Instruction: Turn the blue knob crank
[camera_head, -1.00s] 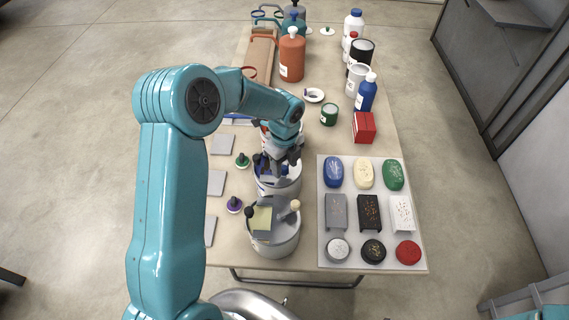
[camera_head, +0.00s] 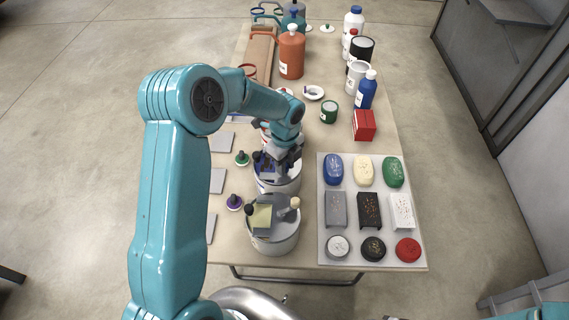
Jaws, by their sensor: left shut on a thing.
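My left gripper (camera_head: 279,160) reaches down over the middle white bucket (camera_head: 279,184) in the row on the table. Its jaws are closed at the blue part (camera_head: 262,166) on top of that bucket. The gripper and wrist hide most of this part, so the blue knob itself cannot be made out clearly. My right gripper is not in view; only a bit of teal shows at the lower right corner.
A nearer bucket (camera_head: 274,236) carries a yellow-green block (camera_head: 260,217) and a pale knob (camera_head: 295,203). A grey board (camera_head: 324,258) with soaps and brushes lies to the right. Bottles and cans stand further back. Purple (camera_head: 234,202) and green (camera_head: 242,158) knobs stand left.

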